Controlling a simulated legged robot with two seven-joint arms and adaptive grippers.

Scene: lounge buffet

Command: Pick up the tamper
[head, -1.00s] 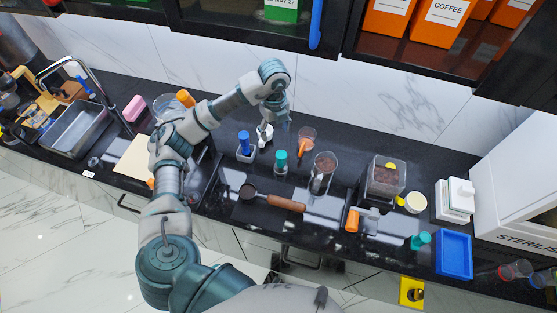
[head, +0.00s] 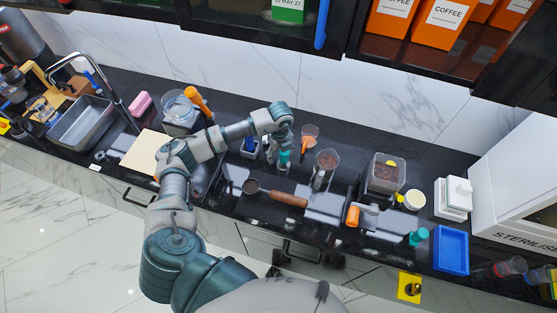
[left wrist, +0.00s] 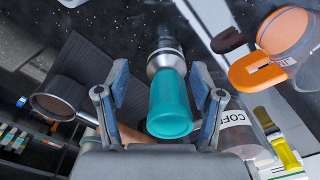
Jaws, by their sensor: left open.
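The tamper (left wrist: 168,100) has a teal handle and a metal base. In the left wrist view it is between the two fingers of my left gripper (left wrist: 160,85), with gaps on both sides. In the head view the teal handle (head: 285,159) shows just below my left gripper (head: 278,150), partly covered by it. The gripper is open and not closed on the tamper. Another teal-topped item (head: 418,237) lies further right near the counter's front edge. My right gripper is not in view.
A wooden-handled portafilter (head: 287,198) lies in front of the tamper. An orange-topped cup (head: 309,135) and a clear cup of coffee (head: 325,168) stand to its right. A blue-topped item (head: 249,144) is close on the left. A blue tray (head: 451,250) is at far right.

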